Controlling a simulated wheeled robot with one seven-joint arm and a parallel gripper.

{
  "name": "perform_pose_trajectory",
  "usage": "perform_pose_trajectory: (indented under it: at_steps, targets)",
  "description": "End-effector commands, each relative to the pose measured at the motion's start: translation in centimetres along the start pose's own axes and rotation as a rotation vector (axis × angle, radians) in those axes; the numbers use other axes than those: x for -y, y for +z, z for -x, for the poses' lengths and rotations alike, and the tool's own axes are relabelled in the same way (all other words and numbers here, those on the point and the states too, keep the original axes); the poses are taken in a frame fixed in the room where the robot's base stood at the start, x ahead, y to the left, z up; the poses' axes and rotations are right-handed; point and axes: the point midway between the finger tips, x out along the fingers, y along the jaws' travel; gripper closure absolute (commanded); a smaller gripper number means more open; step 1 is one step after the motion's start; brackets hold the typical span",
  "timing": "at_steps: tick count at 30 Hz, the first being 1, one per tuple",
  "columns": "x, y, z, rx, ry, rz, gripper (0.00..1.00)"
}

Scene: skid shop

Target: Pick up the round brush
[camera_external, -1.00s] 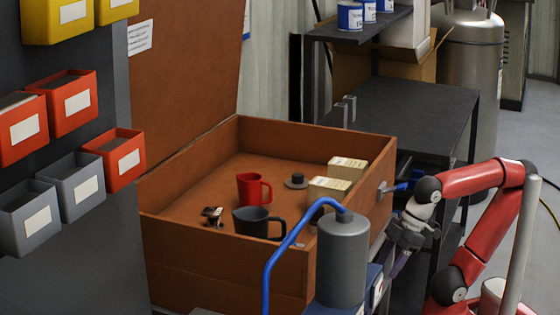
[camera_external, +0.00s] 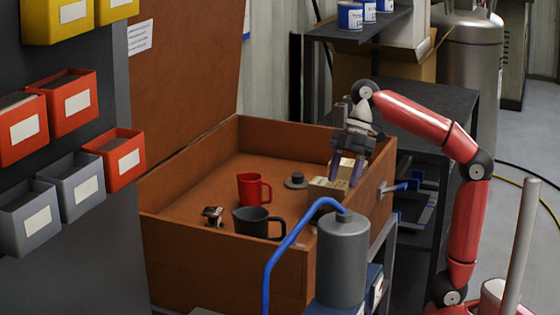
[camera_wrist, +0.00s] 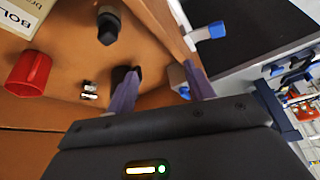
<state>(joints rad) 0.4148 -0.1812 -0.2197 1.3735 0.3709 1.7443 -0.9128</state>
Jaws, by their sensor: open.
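A low dark round piece with a knob on top, which looks like the round brush (camera_external: 295,181), sits on the floor of the open brown crate (camera_external: 190,262), behind and right of the red mug (camera_external: 248,188). My gripper (camera_external: 346,178) is above the right side of the crate, over the cream boxes (camera_external: 326,188), with its fingers pointing down. Its fingers (camera_wrist: 162,92) are apart in the wrist view, and nothing is clearly held. Dark objects show in that view, but I cannot tell which is the brush.
A dark grey mug (camera_external: 256,222) and a small metal item (camera_external: 212,216) lie nearer the crate's front. A grey canister (camera_external: 342,258) with a blue hose stands before the crate. The crate's right wall has a blue-tipped fitting (camera_wrist: 208,32). Bare floor shows at the crate's left.

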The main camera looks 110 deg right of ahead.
Motion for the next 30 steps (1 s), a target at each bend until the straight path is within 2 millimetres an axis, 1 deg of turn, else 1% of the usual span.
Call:
perform_pose_trajectory:
  at_steps: [1, 3, 6, 11, 13, 21, 26, 30]
  targets:
    - [-1.8, 0.4, 0.0, -0.009, -0.009, 0.02, 0.47]
    - [-3.6, 0.8, 0.3, -0.024, -0.02, 0.063, 0.47]
    - [-5.8, 1.5, 0.6, -0.044, -0.031, 0.118, 0.47]
    - [-8.8, 2.7, 1.0, -0.074, -0.036, 0.194, 0.47]
    - [-8.5, 3.0, 0.1, -0.077, -0.041, 0.202, 0.47]
    - [-8.7, 4.5, -3.0, -0.075, -0.039, 0.201, 0.47]
    - [-8.7, 4.6, -4.3, -0.074, -0.039, 0.203, 0.47]
    - [-8.6, 4.6, -5.9, -0.074, -0.039, 0.202, 0.47]
